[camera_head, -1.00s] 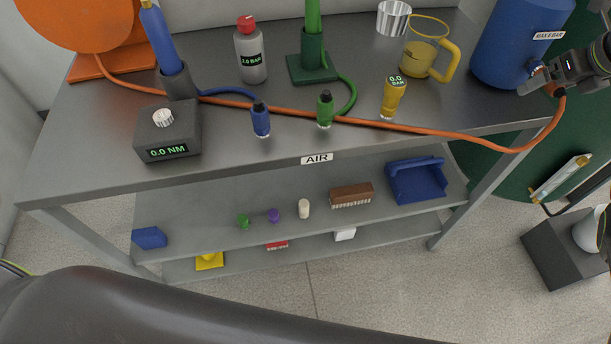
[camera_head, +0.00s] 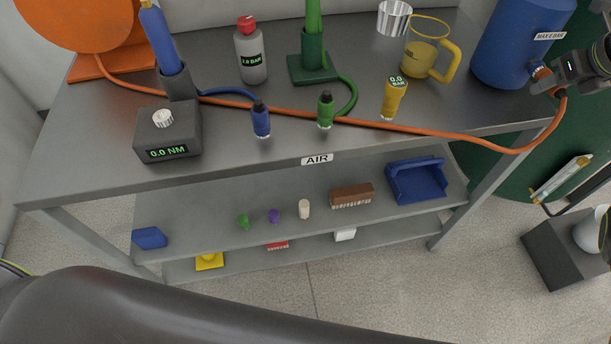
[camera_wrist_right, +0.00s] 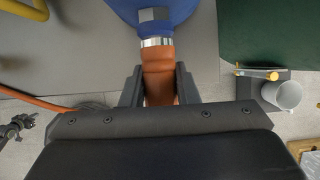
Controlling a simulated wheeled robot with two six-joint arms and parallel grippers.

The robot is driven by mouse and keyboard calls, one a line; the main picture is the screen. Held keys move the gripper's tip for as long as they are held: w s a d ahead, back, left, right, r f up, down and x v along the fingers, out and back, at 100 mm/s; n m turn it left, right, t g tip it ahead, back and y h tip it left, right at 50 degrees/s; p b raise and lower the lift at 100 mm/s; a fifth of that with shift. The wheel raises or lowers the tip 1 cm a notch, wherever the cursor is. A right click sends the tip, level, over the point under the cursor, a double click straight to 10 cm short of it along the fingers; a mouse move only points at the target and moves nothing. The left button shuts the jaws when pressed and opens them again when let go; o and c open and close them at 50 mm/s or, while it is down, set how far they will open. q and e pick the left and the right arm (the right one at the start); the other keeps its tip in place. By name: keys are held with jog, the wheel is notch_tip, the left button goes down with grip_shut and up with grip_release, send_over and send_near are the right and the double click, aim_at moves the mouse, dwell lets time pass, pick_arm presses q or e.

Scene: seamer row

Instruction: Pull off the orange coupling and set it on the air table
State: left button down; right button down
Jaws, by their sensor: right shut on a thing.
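The orange coupling (camera_wrist_right: 158,75) sits between the fingers of my right gripper (camera_wrist_right: 159,88) in the wrist view. Its front end meets a silver fitting (camera_wrist_right: 157,42) on the blue tank; I see no clear gap there. In the head view my right gripper (camera_head: 549,84) is at the right edge, just right of the blue tank (camera_head: 515,45), with the coupling (camera_head: 543,72) partly hidden by it. An orange hose (camera_head: 450,135) hangs from it. The air table (camera_head: 235,140) is the grey metal bench labelled AIR. My left gripper is out of view.
The orange hose crosses the top. Bare table shows at the front left.

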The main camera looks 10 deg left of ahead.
jog(key=shift+s+d+f, duration=0.1)
jog(key=shift+s+d, duration=0.05)
jog(key=shift+s, duration=0.1)
jog(key=shift+s+d, duration=0.25)
jog(key=shift+s, duration=0.4)
jog(key=shift+s+d, duration=0.25)
jog(key=shift+s, duration=0.4)
jog(key=shift+s+d, duration=0.25)
jog(key=shift+s, duration=0.4)
